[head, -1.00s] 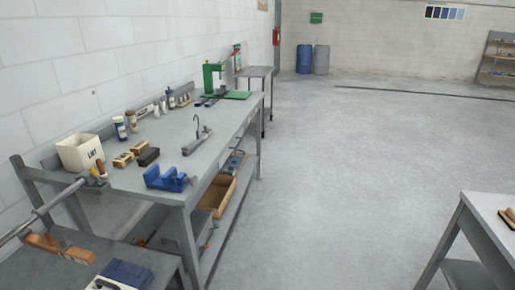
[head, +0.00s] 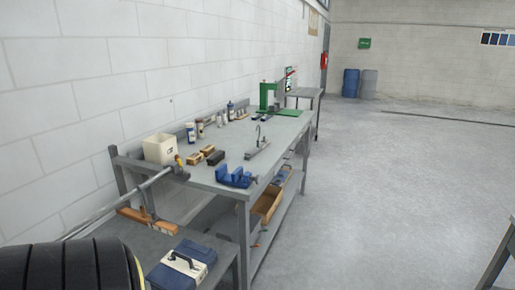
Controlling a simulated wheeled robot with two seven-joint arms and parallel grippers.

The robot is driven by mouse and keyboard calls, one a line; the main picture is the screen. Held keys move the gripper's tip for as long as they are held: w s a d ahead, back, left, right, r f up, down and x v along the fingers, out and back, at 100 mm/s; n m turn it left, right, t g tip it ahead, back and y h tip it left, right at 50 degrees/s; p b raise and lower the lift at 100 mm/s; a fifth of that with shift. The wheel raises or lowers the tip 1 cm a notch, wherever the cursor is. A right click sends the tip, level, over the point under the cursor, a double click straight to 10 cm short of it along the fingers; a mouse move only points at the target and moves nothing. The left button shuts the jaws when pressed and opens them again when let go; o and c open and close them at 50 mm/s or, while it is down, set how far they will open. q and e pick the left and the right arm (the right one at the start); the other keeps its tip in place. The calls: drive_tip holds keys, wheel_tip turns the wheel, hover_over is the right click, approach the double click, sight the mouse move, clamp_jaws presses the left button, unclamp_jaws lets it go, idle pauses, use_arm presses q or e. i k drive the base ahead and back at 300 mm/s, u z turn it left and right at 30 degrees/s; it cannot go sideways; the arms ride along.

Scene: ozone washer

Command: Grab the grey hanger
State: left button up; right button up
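The grey hanger (head: 258,149) lies on the grey workbench (head: 233,180), a little behind the blue vise (head: 235,177). Its thin hook stands up above its grey bar. Nothing covers it. Neither of my grippers shows in the head view, so no gripper is seen near the hanger.
A white bin (head: 160,149), brown and black brushes and several bottles stand along the bench's wall side. A green press (head: 270,97) is at its far end. A black tyre (head: 70,264) and a blue-white case (head: 180,266) are at the front left. Open floor lies right of the bench.

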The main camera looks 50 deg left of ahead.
sight(248, 156)
drive_tip(key=u, duration=0.4)
drive_tip(key=i, duration=1.9)
drive_tip(key=u, duration=1.2)
drive_tip(key=i, duration=1.35)
drive_tip(key=u, duration=1.9)
drive_tip(key=i, duration=0.5)
drive_tip(key=u, duration=0.4)
